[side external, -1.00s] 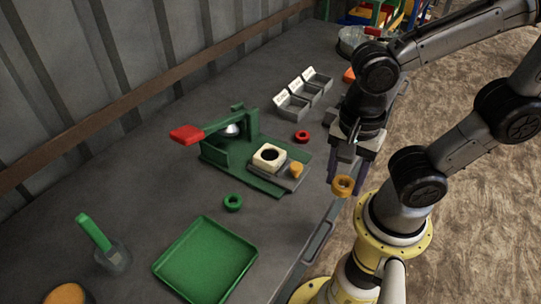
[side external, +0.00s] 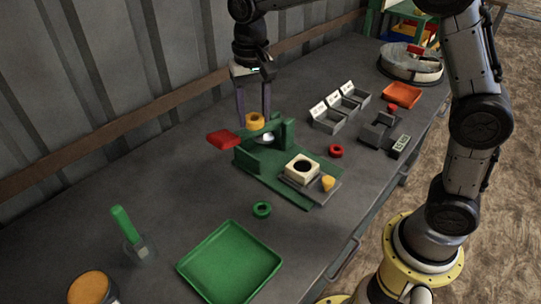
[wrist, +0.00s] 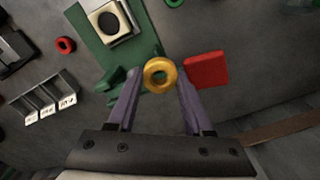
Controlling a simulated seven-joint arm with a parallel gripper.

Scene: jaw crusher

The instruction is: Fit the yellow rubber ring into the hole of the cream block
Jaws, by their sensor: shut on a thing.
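The yellow rubber ring (side external: 255,121) is held between the fingertips of my gripper (side external: 254,115), above the green press near the back wall. The block also shows at the top of the wrist view (wrist: 109,20). My gripper is left of and behind the block in the side view, apart from it.
The green press (side external: 270,150) has a red-ended lever (side external: 223,139) close to the held ring. A red ring (side external: 336,151), a green ring (side external: 262,209), a green tray (side external: 229,262) and grey bins (side external: 340,112) surround the press.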

